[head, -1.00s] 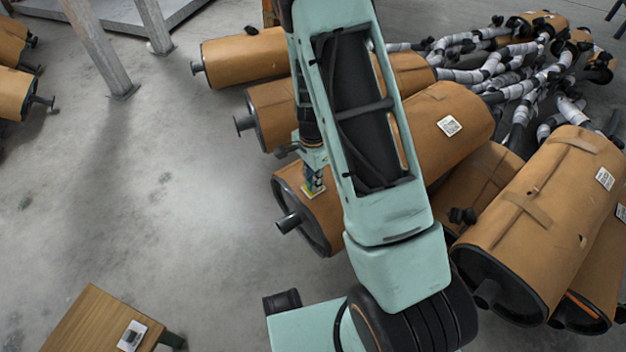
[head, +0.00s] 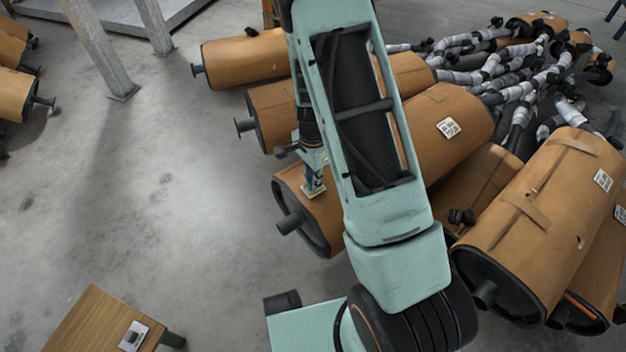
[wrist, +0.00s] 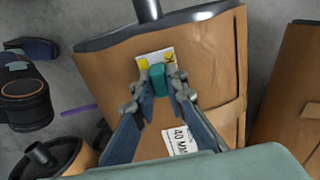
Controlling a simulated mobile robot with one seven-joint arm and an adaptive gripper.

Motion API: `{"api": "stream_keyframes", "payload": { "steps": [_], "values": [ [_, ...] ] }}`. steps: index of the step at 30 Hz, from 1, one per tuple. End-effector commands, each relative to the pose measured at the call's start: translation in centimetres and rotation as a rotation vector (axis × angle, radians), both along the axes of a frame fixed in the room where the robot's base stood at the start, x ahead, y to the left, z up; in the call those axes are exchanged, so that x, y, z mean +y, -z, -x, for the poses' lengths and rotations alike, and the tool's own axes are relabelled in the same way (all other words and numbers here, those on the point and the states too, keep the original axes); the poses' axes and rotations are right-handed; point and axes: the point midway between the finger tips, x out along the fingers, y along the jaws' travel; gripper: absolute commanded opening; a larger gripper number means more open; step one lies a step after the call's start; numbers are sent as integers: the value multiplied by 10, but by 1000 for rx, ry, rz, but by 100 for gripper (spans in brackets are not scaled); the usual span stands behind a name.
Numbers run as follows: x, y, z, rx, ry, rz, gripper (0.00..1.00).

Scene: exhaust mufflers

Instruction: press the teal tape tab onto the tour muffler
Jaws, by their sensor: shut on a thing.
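My gripper (wrist: 160,92) points down at a brown-wrapped muffler (wrist: 205,75), its fingers shut on a small teal tape tab (wrist: 158,78). The tab is in front of the near edge of a white card with yellow corners (wrist: 143,63) on the muffler's wrap. I cannot tell whether the tab touches the card or wrap. A white label marked 40 MM (wrist: 181,141) is partly hidden by a finger. In the head view my gripper (head: 314,188) is over the front muffler (head: 326,224), partly covered by my arm.
More brown mufflers lie close by, one behind (head: 270,118) and a large one at right (head: 540,225). Grey wrapped pipes (head: 490,70) tangle at the back right. A wooden table (head: 95,325) stands at lower left.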

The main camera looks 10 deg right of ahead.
Motion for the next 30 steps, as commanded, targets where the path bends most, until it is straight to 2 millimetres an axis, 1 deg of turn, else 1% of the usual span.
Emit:
{"api": "stream_keyframes", "payload": {
  "steps": [15, 30],
  "values": [
    [0, 11, 0, 0, 0, 0, 3],
    [0, 10, 0, 0, 0, 0, 3]
  ]
}}
